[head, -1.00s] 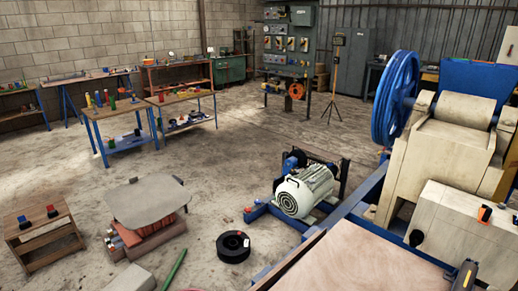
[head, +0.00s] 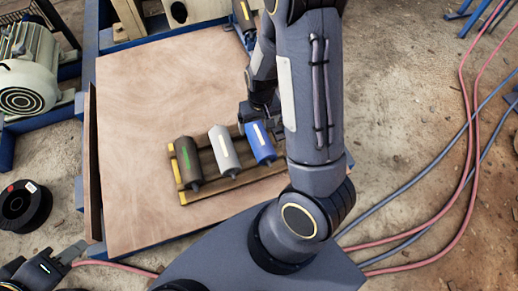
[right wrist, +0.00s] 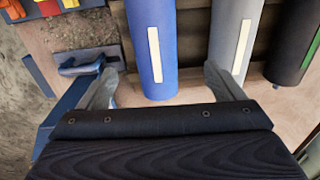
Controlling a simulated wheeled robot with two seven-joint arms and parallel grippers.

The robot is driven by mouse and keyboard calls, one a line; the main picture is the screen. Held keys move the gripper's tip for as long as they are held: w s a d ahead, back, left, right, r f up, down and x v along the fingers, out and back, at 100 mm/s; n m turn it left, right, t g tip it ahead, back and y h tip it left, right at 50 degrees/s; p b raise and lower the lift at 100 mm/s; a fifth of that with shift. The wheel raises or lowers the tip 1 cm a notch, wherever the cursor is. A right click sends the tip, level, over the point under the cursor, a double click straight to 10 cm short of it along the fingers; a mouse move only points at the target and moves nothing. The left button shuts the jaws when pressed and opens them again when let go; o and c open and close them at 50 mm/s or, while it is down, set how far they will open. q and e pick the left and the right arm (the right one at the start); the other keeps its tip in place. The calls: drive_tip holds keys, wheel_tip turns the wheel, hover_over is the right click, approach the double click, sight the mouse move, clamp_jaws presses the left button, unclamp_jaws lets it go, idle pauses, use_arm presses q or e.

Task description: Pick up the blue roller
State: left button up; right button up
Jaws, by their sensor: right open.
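The blue roller (head: 262,145) lies on a slatted wooden rack (head: 170,152) on the tabletop, at the right end of a row. A white-grey roller (head: 224,150) and a black roller with a green label (head: 183,160) lie beside it. My right gripper (head: 258,112) is at the far end of the blue roller in the head view. In the right wrist view the right gripper (right wrist: 160,72) is open, its fingers apart with the blue roller (right wrist: 151,35) between them. The right finger is near the grey roller (right wrist: 236,45). My left gripper (head: 42,268) is low at the left, its fingertips unclear.
The wooden tabletop (head: 130,130) is clear left of the rack. A motor (head: 25,75) and a black reel (head: 24,205) stand off the table at left. Red and blue hoses (head: 470,170) lie on the floor at right. A blue-grey object (right wrist: 85,65) is near the left finger.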

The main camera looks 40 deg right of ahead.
sight(259, 135)
drive_tip(key=f, duration=0.1)
drive_tip(key=f+b, duration=0.1)
drive_tip(key=f, duration=0.2)
drive_tip(key=shift+d+f, duration=0.2)
drive_tip(key=shift+d, duration=0.2)
drive_tip(key=f+b, duration=0.1)
drive_tip(key=f, duration=0.1)
drive_tip(key=f+b, duration=0.1)
drive_tip(key=f, duration=0.1)
drive_tip(key=f+b, duration=0.1)
drive_tip(key=f, duration=0.1)
drive_tip(key=shift+w+b, duration=0.35)
drive_tip(key=shift+r, duration=0.1)
drive_tip(key=shift+a, duration=0.1)
drive_tip(key=c, duration=1.7)
drive_tip(key=shift+r, duration=0.1)
